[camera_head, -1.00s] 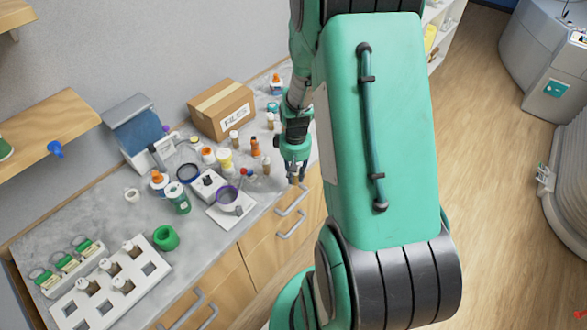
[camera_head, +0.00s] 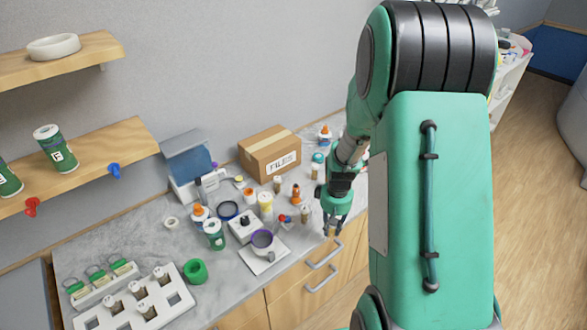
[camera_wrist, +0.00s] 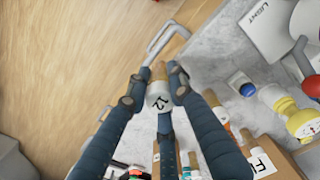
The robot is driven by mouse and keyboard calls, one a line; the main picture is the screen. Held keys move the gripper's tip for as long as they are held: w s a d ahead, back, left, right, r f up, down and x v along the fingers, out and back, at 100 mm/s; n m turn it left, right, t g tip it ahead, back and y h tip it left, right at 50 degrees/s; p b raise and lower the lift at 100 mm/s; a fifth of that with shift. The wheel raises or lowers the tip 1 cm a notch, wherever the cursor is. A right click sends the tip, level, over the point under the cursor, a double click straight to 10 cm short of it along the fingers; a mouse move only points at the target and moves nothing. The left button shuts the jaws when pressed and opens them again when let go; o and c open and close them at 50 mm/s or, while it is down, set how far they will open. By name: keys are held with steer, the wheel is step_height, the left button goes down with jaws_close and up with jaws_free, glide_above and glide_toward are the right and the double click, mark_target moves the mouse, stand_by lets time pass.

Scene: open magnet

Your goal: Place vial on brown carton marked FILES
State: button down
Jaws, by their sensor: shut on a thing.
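The brown carton marked FILES (camera_head: 262,146) stands at the back of the grey counter, against the wall. Part of it, with the start of its label, shows at the lower right of the wrist view (camera_wrist: 283,167). My gripper (camera_head: 335,228) is at the counter's front edge, in front of and to the right of the carton. In the wrist view my gripper (camera_wrist: 160,82) is shut on a small vial (camera_wrist: 158,97) with a white label reading 12 and a tan top. In the head view the vial is tiny and mostly hidden by the fingers.
Bottles and vials crowd the counter (camera_head: 115,235) between the carton and the front edge, including an orange bottle (camera_head: 296,194) and a yellow-white one (camera_head: 265,204). A magnifier stand (camera_head: 263,255) and white vial rack (camera_head: 140,303) stand left. Drawer handles (camera_head: 322,278) project below the edge.

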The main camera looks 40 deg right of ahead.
steer(key=w+r+n+p, duration=0.3)
steer(key=w+r+n, duration=0.1)
steer(key=w, duration=0.5)
steer(key=w+r+n+p, duration=0.4)
steer(key=w+n, duration=0.3)
steer(key=w, duration=0.3)
steer(key=w+r+n+p, duration=0.3)
steer(key=w+r+n, duration=0.2)
steer(key=w, duration=0.5)
steer(key=shift+w+r+p, duration=0.2)
steer(key=shift+r+p, duration=0.15)
steer(key=shift+r, duration=0.4)
steer(key=shift+d, duration=0.1)
steer(key=shift+w, duration=0.1)
steer(key=p, duration=0.3)
glide_above(272, 150)
steer(key=shift+f, duration=0.75)
steer(key=shift+f+p, duration=0.4)
steer(key=shift+f, duration=1.35)
steer(key=shift+f, duration=0.2)
